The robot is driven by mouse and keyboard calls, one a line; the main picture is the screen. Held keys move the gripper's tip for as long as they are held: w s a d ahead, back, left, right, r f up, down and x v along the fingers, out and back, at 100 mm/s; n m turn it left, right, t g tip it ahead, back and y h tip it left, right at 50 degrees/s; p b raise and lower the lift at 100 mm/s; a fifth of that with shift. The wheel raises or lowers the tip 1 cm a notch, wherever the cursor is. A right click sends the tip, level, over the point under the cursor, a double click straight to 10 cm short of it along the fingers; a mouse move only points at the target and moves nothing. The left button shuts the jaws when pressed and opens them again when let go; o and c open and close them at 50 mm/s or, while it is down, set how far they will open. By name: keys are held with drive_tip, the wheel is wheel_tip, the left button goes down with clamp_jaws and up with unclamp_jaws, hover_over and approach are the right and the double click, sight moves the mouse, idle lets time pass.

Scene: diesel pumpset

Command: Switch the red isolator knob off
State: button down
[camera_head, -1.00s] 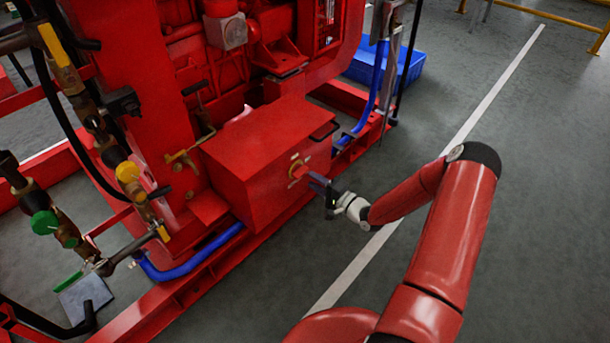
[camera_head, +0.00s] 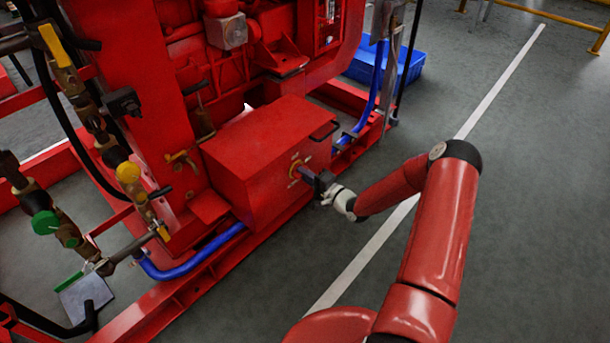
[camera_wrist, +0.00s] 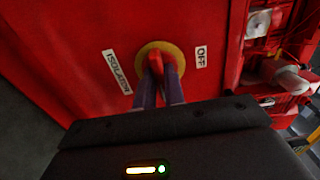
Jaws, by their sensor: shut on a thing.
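The red isolator knob (camera_wrist: 155,62) sits on a round yellow plate (camera_wrist: 171,50) on the face of the red box (camera_head: 262,150). In the wrist view, labels reading ISOLATOR (camera_wrist: 117,72) and OFF (camera_wrist: 201,57) flank the plate. My gripper (camera_wrist: 158,77) is shut on the knob, with one finger on each side of it. In the head view, my gripper (camera_head: 304,174) reaches the box face from the right and hides most of the knob. Part of the yellow plate (camera_head: 294,168) shows there.
Blue hoses (camera_head: 190,268) run low by the red frame. A blue crate (camera_head: 385,65) stands behind. The floor to the right is clear.

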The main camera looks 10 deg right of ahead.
drive_tip(key=shift+f+n+b, duration=0.1)
drive_tip(key=shift+n+b, duration=0.2)
drive_tip(key=shift+b, duration=0.1)
drive_tip(key=shift+n+b, duration=6.9)
drive_tip(key=shift+n, duration=1.4)
drive_tip(key=c, duration=1.5)
unclamp_jaws()
drive_tip(key=shift+p+v, duration=0.4)
drive_tip(key=shift+v, duration=3.55)
